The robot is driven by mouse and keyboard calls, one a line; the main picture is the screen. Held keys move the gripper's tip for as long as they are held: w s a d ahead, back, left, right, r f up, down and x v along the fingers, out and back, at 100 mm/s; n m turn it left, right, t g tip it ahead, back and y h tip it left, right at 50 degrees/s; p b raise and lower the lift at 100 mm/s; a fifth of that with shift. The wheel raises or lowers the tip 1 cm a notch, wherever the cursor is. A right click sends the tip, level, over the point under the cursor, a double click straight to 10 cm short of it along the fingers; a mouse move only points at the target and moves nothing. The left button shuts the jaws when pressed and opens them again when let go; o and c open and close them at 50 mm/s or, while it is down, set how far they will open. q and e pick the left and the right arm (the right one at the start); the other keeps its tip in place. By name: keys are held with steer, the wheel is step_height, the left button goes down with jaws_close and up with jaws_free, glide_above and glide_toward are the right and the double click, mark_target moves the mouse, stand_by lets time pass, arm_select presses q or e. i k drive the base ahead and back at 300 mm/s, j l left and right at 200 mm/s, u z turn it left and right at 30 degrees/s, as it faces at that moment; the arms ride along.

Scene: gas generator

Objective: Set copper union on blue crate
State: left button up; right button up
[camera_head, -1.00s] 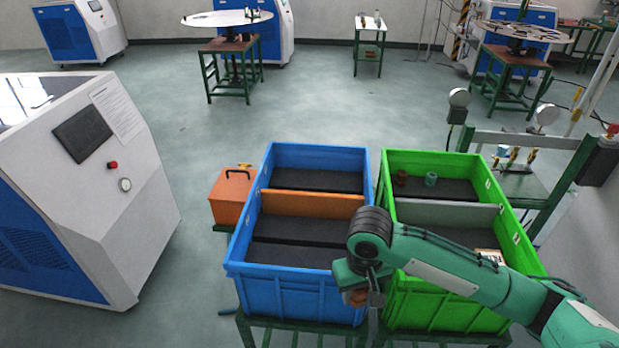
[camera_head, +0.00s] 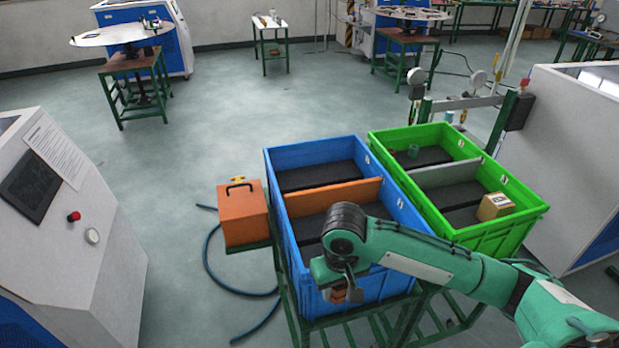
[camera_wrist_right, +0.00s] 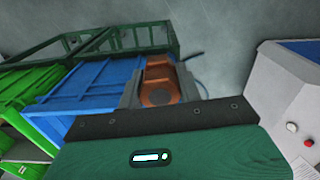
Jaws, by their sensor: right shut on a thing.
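The blue crate (camera_head: 382,158) stands on a green stand in the middle of the head view, with an orange divider across it and a dark, empty-looking floor. My right gripper (camera_head: 338,294) is at the crate's near end, in front of the near wall. It is shut on the copper union (camera_head: 338,295), an orange-brown piece mostly hidden by the gripper there. The right wrist view shows the copper union (camera_wrist_right: 158,90) between the two fingers, with the blue crate (camera_wrist_right: 95,85) beside it. My left gripper is not in view.
An orange case (camera_head: 243,215) with a blue hose is at the left. A white machine (camera_head: 75,230) stands at the far left.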

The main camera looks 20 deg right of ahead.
mark_target(335, 172)
steer(key=i+j+z, duration=0.15)
steer(key=j, duration=0.2)
steer(key=i+j+z, duration=0.1)
steer(key=j, duration=0.25)
steer(key=i+j+z, duration=0.15)
steer(key=j, duration=0.2)
steer(key=i+j+z, duration=0.15)
steer(key=j, duration=0.25)
steer(key=i+j+z, duration=0.15)
steer(key=j, duration=0.25)
steer(key=i+j+z, duration=0.2)
steer(key=i, duration=0.25)
steer(key=i+j+z, duration=0.2)
steer(key=i, duration=0.25)
steer(key=i+j+z, duration=0.2)
steer(key=i, duration=0.25)
steer(key=i+j+z, duration=0.25)
steer(key=i, duration=0.25)
